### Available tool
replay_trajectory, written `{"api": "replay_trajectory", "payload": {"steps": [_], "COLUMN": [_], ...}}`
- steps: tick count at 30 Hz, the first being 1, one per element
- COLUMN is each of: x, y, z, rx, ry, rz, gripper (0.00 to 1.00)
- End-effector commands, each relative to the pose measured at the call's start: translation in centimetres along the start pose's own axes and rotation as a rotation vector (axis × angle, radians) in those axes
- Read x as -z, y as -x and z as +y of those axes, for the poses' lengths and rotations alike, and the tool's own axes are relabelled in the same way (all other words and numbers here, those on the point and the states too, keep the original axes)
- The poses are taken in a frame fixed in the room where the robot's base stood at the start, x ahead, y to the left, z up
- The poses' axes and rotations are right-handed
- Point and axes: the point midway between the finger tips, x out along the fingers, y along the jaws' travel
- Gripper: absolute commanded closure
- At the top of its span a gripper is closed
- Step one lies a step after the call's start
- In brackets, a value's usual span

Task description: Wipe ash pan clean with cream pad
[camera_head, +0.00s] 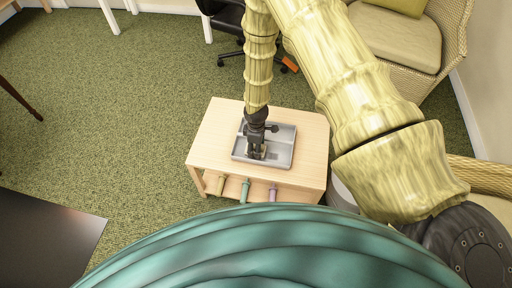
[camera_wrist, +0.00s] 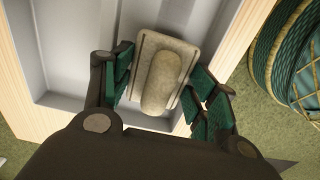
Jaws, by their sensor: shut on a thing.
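The ash pan (camera_head: 284,137) is a shallow grey tray with a raised rim on a small light-wood table. A darker grey patch shows inside it, beside my gripper; I cannot tell whether it is ash or shadow. In the wrist view, the pan (camera_wrist: 62,52) lies under my gripper. My gripper (camera_head: 257,152) points down over the pan's left front part. Its green-padded fingers are shut on the cream pad (camera_wrist: 163,75), a rectangular block with a rounded ridge on top. Whether the pad touches the pan floor cannot be told.
The wooden table (camera_head: 215,133) has bare top around the pan. Three handled items, yellowish (camera_head: 221,184), teal (camera_head: 244,190) and purple (camera_head: 272,192), show at its lower shelf. A wicker chair (camera_head: 405,40) stands behind right, a dark table (camera_head: 45,235) front left. Green carpet is open to the left.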

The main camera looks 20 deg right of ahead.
Motion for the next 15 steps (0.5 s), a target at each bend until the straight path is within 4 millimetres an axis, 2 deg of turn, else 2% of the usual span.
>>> {"api": "replay_trajectory", "payload": {"steps": [1,15], "x": [0.0,0.0], "y": [0.7,4.2], "z": [0.0,0.0], "rx": [0.0,0.0], "ry": [0.0,0.0], "rz": [0.0,0.001], "gripper": [0.61,0.61]}}
